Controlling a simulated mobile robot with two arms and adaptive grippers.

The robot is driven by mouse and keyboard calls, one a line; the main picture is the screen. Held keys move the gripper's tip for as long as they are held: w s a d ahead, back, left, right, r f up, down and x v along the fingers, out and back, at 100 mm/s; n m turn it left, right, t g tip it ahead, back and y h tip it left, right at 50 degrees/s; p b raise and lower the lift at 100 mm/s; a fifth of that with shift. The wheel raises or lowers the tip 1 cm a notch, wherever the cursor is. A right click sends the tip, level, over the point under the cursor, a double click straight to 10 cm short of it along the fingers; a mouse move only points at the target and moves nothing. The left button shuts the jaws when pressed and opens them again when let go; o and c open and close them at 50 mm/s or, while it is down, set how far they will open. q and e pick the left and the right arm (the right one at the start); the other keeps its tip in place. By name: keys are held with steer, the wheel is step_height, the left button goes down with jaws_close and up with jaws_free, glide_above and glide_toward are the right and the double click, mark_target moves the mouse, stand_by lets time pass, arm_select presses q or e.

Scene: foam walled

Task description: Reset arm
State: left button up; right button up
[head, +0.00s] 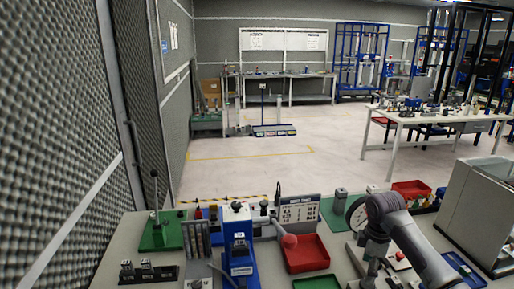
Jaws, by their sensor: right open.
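My right arm (420,245) comes in from the lower right and bends down over the workbench. My right gripper (372,274) is small and dark at the bottom edge, pointing down at the bench's right part; it is open and I see nothing held in it. Its fingertips are partly hidden by the picture edge and clutter. My left gripper and left arm are not in view.
The bench holds a red tray (306,254), a green tray (311,284), a blue device (238,244), a green-based lever stand (158,232) and a round gauge (357,213). A grey box (480,205) stands right. The floor (270,170) beyond is largely clear.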

steer(key=shift+m+t, duration=0.4)
steer(key=shift+m, duration=0.3)
steer(key=s+a+f, duration=0.6)
steer(key=f, duration=0.1)
steer(key=s+a+f, duration=0.2)
steer(key=a+f, duration=0.1)
steer(key=a, duration=0.1)
steer(key=shift+s+f, duration=0.2)
steer(key=shift+s, duration=0.2)
steer(key=s+a+f+m+t+y, duration=0.1)
steer(key=s+a+m, duration=0.2)
steer(key=s, duration=0.5)
steer(key=s+a+f+m+t, duration=0.1)
steer(key=s+a+m, duration=0.25)
steer(key=s, duration=0.45)
steer(key=s+d+r+m, duration=0.1)
steer(key=s+r+m, duration=0.3)
steer(key=s, duration=0.5)
step_height(320, 180, down, 28)
steer(key=r+b, duration=0.1)
steer(key=b, duration=0.2)
steer(key=s+d+f+g+b, duration=0.1)
steer(key=s+f, duration=0.8)
steer(key=f, duration=0.1)
steer(key=s+d+f, duration=0.2)
steer(key=s+f, duration=0.7)
steer(key=f, duration=0.1)
steer(key=shift+d+g+h+b, duration=0.25)
steer(key=shift+g+h+b, duration=0.1)
steer(key=shift+g+h, duration=0.05)
